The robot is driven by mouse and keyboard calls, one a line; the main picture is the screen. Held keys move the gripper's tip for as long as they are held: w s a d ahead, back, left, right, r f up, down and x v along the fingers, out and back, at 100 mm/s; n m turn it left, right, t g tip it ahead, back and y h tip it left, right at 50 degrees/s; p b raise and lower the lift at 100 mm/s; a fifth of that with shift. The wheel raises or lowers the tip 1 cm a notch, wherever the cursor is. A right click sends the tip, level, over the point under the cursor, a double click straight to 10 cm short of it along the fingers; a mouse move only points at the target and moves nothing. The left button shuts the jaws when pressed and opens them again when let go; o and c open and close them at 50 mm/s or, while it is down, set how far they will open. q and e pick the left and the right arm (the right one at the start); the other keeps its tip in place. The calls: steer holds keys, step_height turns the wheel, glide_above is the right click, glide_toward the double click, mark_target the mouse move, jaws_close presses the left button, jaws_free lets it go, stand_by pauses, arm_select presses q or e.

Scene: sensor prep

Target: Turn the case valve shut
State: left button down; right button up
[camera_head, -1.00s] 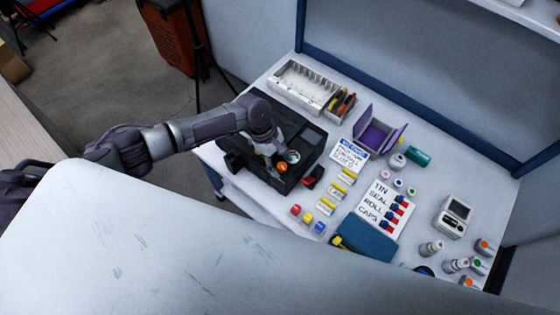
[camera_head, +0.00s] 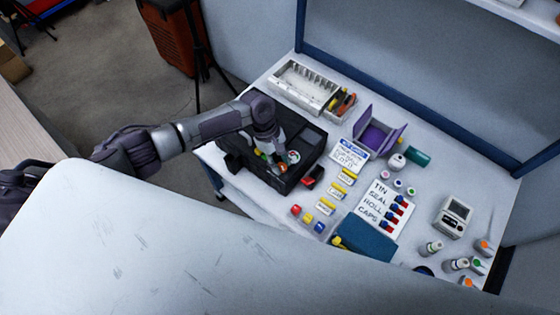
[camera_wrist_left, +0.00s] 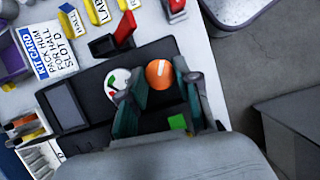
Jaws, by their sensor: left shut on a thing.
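The black case (camera_head: 306,128) lies open at the left end of the bench. In its panel is an orange round knob with a white mark (camera_wrist_left: 159,73), apparently the valve. It also shows as an orange spot in the head view (camera_head: 283,169). A white round dial with red and green marks (camera_wrist_left: 117,86) sits beside it; the head view shows it too (camera_head: 294,157). My left gripper (camera_wrist_left: 158,84) reaches down into the case, its fingers on either side of the orange knob and shut on it. My right gripper is not in view.
A green square (camera_wrist_left: 177,122) is on the case panel. A red-and-black part (camera_head: 314,176) lies close to the case's right side. A kit card (camera_head: 348,156), small labelled blocks and a purple holder (camera_head: 378,137) stand to the right. A white tray (camera_head: 304,87) is behind.

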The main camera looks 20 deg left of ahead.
arm_select(q)
steer(key=m, duration=0.2)
steer(key=m+g+y, duration=0.1)
steer(key=m, duration=0.2)
steer(key=shift+w+d+m+g, duration=0.15)
steer(key=shift+m+g, duration=0.15)
steer(key=m+y, duration=0.1)
steer(key=m, duration=0.2)
steer(key=m+g+y, duration=0.1)
steer(key=m, duration=0.2)
steer(key=shift+d+y, duration=0.15)
steer(key=shift+y, duration=0.15)
steer(key=m+y, duration=0.1)
steer(key=m, duration=0.3)
steer(key=shift+d+r+m+y+p, duration=0.1)
steer(key=shift+d+m+y+p, duration=0.05)
steer(key=shift+m+y+p, duration=0.25)
steer(key=m, duration=0.2)
steer(key=m+t+y+p, duration=0.1)
steer(key=m, duration=0.2)
steer(key=shift+d+y, duration=0.1)
steer(key=shift+y, duration=0.2)
